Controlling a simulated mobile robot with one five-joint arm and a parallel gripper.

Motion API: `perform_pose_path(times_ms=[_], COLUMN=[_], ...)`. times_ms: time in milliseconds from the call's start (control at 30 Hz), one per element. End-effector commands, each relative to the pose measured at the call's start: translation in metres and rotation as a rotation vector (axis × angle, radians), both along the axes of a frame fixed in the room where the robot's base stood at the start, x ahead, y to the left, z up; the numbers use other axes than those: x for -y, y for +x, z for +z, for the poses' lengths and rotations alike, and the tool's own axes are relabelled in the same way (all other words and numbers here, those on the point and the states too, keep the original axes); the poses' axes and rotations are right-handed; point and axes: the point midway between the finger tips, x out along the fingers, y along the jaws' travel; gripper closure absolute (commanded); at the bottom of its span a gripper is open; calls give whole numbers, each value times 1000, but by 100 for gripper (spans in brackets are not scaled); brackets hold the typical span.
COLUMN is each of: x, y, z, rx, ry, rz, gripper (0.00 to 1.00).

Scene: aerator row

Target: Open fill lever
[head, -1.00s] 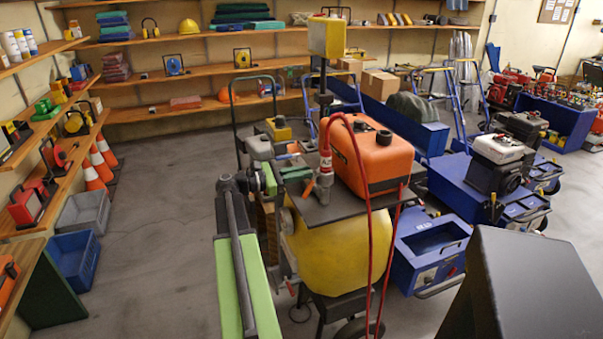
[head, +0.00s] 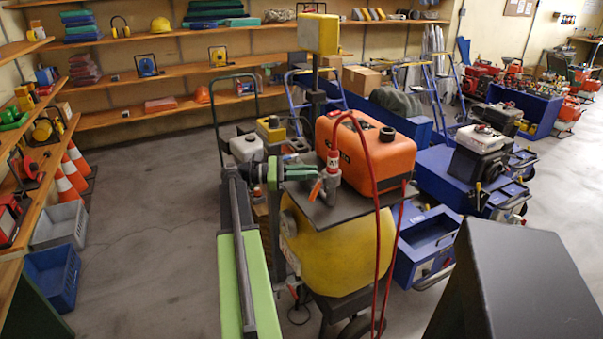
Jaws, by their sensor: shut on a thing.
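The fill lever (head: 316,189) is a small orange handle on a grey valve (head: 331,188) below a red hose fitting. It slants down and to the left, at the left edge of the dark plate on a yellow tank (head: 330,250). My gripper (head: 310,173), green and dark, reaches in from the left at the lever's upper end. Its jaws are shut on the lever, though the fingertips are small and partly hidden against the valve.
An orange tank (head: 368,150) with a black cap stands on the plate right of the valve. A red hose (head: 375,220) loops down in front. A yellow box (head: 319,34) tops a post behind. Blue machines (head: 425,240) stand to the right; the floor at left (head: 150,230) is clear.

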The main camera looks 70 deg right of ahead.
Motion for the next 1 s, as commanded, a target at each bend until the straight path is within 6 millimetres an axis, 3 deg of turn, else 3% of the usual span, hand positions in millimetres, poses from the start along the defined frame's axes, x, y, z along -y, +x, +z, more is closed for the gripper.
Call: perform_pose_path(times_ms=[267, 300, 467, 800, 1000], x=[-3, -3, -1, -1, -12], y=[9, 9, 6, 7, 42], z=[-1, -1, -1, -1, -1], rx=[4, 4, 4, 4, 3], ry=[3, 3, 3, 2, 2], rz=[6, 6, 2, 0, 2], gripper=[100, 84, 64, 64, 64])
